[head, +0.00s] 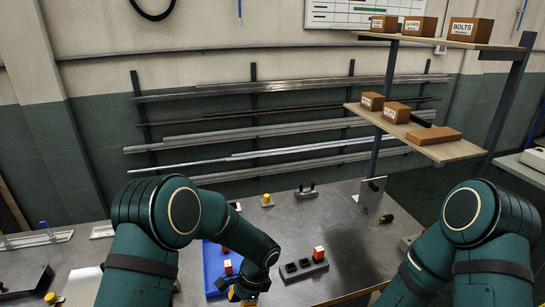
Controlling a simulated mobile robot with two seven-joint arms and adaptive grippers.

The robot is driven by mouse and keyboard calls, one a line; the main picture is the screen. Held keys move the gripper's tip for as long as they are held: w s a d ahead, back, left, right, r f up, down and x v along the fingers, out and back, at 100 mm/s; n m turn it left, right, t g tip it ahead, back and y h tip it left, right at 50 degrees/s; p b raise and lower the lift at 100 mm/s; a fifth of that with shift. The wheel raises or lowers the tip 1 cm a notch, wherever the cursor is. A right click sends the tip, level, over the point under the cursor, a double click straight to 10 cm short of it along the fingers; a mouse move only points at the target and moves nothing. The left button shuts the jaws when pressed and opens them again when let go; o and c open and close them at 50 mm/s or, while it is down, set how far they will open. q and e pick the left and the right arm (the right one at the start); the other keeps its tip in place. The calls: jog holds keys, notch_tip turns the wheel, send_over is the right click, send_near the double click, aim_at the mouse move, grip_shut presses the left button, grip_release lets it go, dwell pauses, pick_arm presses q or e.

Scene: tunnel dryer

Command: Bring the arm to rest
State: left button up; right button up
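My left arm comes in from the left, bends at a green elbow and reaches down over the metal workbench (340,225). Its gripper (240,293) is at the bottom edge of the head view, small and partly cut off, by the front of a blue tray (208,252). Something yellow shows at its fingers. I cannot tell if it is open, shut or holding anything. My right arm is folded at the right, its elbow raised and both links running down out of the picture. My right gripper is out of view.
A red-and-white cube (228,267) is at the blue tray. Another such cube (319,253) is at a dark slotted block (292,273). A yellow-topped piece (267,200) and an upright metal plate (373,188) stand farther back. Shelves with boxes (396,112) overhang the back right.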

pick_arm(q)
jog(key=s+a+f+n+t+h, duration=0.1)
jog(key=s+a+f+n+h, duration=0.1)
jog(key=s+f+n+h, duration=0.4)
jog(key=s+a+f+n+t+h, duration=0.15)
jog(key=s+f+n, duration=0.45)
jog(key=s+n, duration=0.6)
jog(key=w+d+f+m+t+b, duration=0.2)
jog(key=w+f+b, duration=0.1)
jog(key=w+b, duration=0.3)
jog(key=shift+f+m+b, duration=0.2)
jog(key=shift+m+b, duration=0.1)
jog(key=shift+b, duration=0.95)
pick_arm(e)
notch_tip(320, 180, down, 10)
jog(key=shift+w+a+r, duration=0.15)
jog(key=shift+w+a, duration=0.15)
pick_arm(q)
jog(key=shift+h, duration=0.25)
